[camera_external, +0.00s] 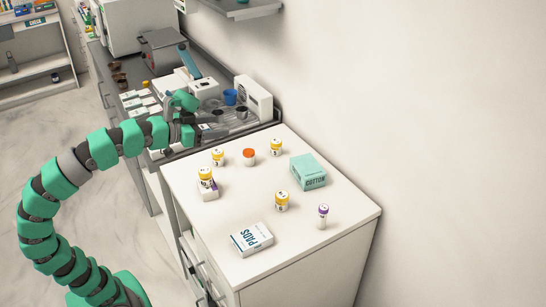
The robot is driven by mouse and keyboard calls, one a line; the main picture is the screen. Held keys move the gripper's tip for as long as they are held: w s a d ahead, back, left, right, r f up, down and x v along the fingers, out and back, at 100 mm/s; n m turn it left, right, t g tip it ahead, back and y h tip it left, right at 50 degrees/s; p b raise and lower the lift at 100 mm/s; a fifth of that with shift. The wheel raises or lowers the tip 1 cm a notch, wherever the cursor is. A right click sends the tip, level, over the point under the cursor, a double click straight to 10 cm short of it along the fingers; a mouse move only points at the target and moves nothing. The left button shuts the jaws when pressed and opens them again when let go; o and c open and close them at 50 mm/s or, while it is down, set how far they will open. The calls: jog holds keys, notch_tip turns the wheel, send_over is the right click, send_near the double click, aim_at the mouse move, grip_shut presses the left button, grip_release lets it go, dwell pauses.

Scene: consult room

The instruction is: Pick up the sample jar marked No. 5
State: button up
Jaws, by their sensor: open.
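Several small white sample jars stand upright on the white cabinet top (345,205). Yellow-lidded ones are a back-left jar (218,158), a back-right jar (276,147), a front jar (282,201) and a jar (206,177) raised on a small white block (208,194). Their labels carry dark numbers, too small for me to tell surely which is No. 5. My gripper (208,131) is over the far counter, beyond the jars and apart from them. It is open; its fingertips are small and dark against the clutter there.
An orange-lidded jar (249,157), a slim purple-lidded tube (322,216), a teal cotton box (308,171) and a pads box (251,239) share the cabinet top. Behind, the counter holds a blue cup (230,97) and a white device (254,96). A wall bounds the right.

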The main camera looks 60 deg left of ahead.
aim_at(275, 144)
jog(key=shift+o, duration=0.4)
jog(key=shift+w, duration=0.1)
jog(key=w+a+f+n+g+y+p, duration=0.2)
jog(key=w+f+n+y+p, duration=0.1)
jog(key=w+f+p, duration=0.2)
jog(key=w+a+f+n+g+y+p, duration=0.2)
jog(key=w+f+p, duration=0.3)
jog(key=w+f, duration=0.5)
jog(key=w+a+f+n+g+y+p, duration=0.2)
jog(key=w+a+f+n+y+p, duration=0.2)
jog(key=w+f, duration=0.4)
jog(key=shift+w+a+f+y+p, duration=0.1)
jog(key=shift+f+y+p, duration=0.15)
jog(key=shift+f, duration=0.15)
jog(key=shift+w+a+f+y+p, duration=0.15)
jog(key=shift+f+y, duration=0.1)
jog(key=shift+f, duration=0.15)
jog(key=shift+n, duration=0.3)
jog(key=x, duration=0.8)
jog(key=shift+a+f, duration=0.1)
jog(key=shift+f, duration=0.15)
jog(key=shift+r+x, duration=0.15)
jog(key=shift+x, duration=1.15)
jog(key=shift+r+x, duration=0.15)
jog(key=shift+x, duration=1.2)
jog(key=shift+a, duration=0.15)
jog(key=c, duration=1)
